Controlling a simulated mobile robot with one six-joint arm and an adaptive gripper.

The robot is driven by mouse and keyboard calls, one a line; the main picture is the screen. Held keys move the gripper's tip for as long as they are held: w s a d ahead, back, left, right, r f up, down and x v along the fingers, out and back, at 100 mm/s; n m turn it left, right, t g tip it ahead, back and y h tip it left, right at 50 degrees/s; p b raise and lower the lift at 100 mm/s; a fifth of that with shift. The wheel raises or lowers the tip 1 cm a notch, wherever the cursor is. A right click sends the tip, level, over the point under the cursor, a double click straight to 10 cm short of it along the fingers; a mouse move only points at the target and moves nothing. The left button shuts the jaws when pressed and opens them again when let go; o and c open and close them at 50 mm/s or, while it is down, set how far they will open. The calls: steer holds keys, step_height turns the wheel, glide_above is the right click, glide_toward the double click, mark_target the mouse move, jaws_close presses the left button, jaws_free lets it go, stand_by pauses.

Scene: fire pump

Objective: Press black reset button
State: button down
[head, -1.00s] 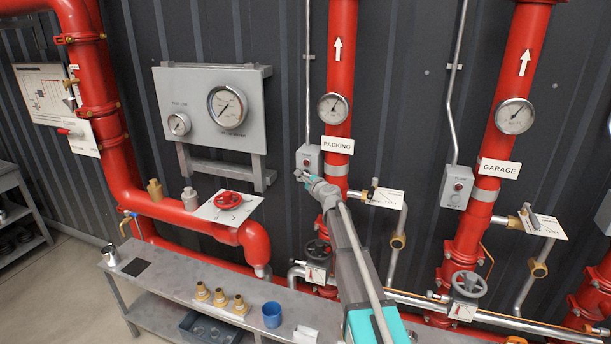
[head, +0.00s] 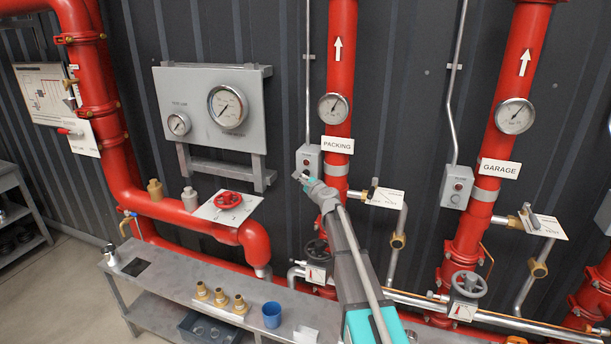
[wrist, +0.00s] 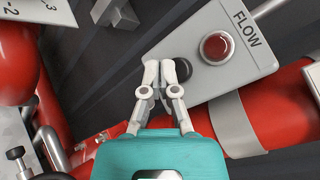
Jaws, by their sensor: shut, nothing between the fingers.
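The black button (wrist: 183,70) sits on the grey FLOW box (wrist: 205,85), beside a round red button or lamp (wrist: 217,48). In the wrist view the fingertips partly cover the black button's left side. My gripper (wrist: 163,72) is shut and empty, its tips right at that button; I cannot tell whether they touch it. In the head view my gripper (head: 301,178) is at the lower edge of the grey box (head: 308,158), left of the red PACKING pipe (head: 341,80). The black button is not distinguishable there.
A similar grey box (head: 456,187) hangs beside the GARAGE pipe (head: 510,90). A valve lever (head: 373,190) sticks out right of my gripper. A bench (head: 175,292) with brass fittings (head: 220,297) and a blue cup (head: 272,314) stands below.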

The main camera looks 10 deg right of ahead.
steer(key=shift+s, duration=0.1)
stand_by(0.3)
steer(key=s, duration=0.1)
steer(key=s+a, duration=0.2)
steer(key=s, duration=0.1)
steer(key=shift+s+a, duration=0.1)
steer(key=shift+a, duration=0.15)
stand_by(0.9)
steer(key=s+a+f+n+g+y, duration=0.1)
steer(key=s+a+f+n+g, duration=0.3)
steer(key=s+n, duration=0.4)
steer(key=s+a+f+n+g+y, duration=0.1)
steer(key=s+a+f+n+g, duration=0.1)
steer(key=s+f+n+g, duration=0.6)
steer(key=s+d+f+n+g+h, duration=0.2)
steer(key=s+d+n+h, duration=0.1)
steer(key=s, duration=0.9)
steer(key=s+d+f+n+g+h, duration=0.2)
steer(key=s+d, duration=0.4)
steer(key=s, duration=0.5)
steer(key=shift+s+f+n+g+h, duration=0.35)
steer(key=shift+f+n+h, duration=0.3)
steer(key=shift+n+h, duration=0.3)
